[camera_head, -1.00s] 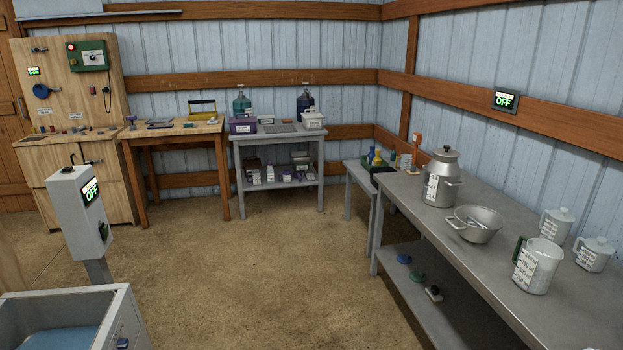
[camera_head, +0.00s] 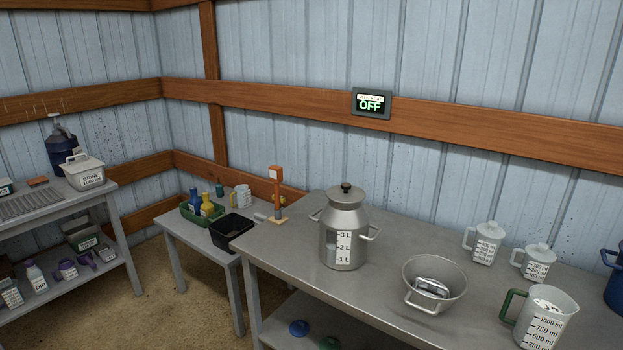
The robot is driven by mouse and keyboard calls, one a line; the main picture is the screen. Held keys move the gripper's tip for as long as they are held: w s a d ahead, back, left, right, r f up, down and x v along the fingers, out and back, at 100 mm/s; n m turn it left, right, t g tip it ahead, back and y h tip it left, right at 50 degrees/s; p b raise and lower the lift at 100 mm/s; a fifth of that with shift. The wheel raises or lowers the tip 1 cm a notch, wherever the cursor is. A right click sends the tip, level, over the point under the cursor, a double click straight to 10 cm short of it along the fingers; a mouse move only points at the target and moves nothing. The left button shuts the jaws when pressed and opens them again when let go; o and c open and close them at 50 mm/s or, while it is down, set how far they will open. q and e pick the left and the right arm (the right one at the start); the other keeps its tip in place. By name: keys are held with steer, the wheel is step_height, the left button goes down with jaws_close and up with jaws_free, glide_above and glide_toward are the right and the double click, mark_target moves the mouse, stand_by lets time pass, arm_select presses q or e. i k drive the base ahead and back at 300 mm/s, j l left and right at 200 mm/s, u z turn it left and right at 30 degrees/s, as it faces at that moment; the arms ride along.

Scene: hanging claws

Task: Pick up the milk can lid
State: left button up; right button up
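The milk can (camera_head: 345,235) is a grey metal can with side handles and a litre scale on its front. It stands upright on the grey metal table. Its lid (camera_head: 347,194) sits on top of the can and has a small dark knob (camera_head: 346,186). Neither of my grippers shows in the head view.
A metal bowl (camera_head: 434,284) with something metallic inside stands right of the can. Several measuring jugs, one with a green handle (camera_head: 541,315), stand further right. A lower table at left holds a black bin (camera_head: 231,229) and a green tray (camera_head: 203,216). Bare tabletop (camera_head: 385,310) lies in front of the can.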

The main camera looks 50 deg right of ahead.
mark_target(345, 193)
steer(key=i+z, duration=0.4)
steer(key=i+j+z, duration=0.15)
steer(key=i+z, duration=0.25)
steer(key=i, duration=0.2)
steer(key=i+j+z, duration=0.25)
steer(key=i+z, duration=0.15)
steer(key=i+j+z, duration=0.45)
steer(key=i, duration=0.05)
